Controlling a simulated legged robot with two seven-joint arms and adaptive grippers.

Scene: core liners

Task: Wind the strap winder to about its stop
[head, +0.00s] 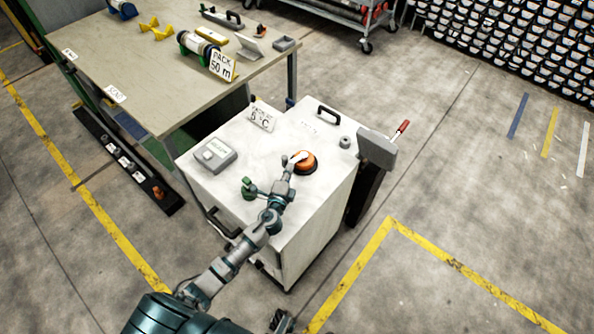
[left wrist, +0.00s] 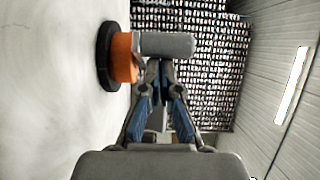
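The strap winder seems to be the round orange part (head: 305,162) on top of the white cabinet (head: 327,200), with a pale grey handle. In the left wrist view the orange part (left wrist: 124,57) sits on a black base, and its grey handle (left wrist: 167,45) sticks out sideways. My left gripper (head: 290,163) is at the handle. In the left wrist view its fingertips (left wrist: 160,66) are close together against the handle's near side, not around it. Contact is hard to confirm. A dark part at the bottom edge may be my right gripper (head: 281,321); its fingers are unclear.
A grey post with a red lever (head: 378,148) stands right.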

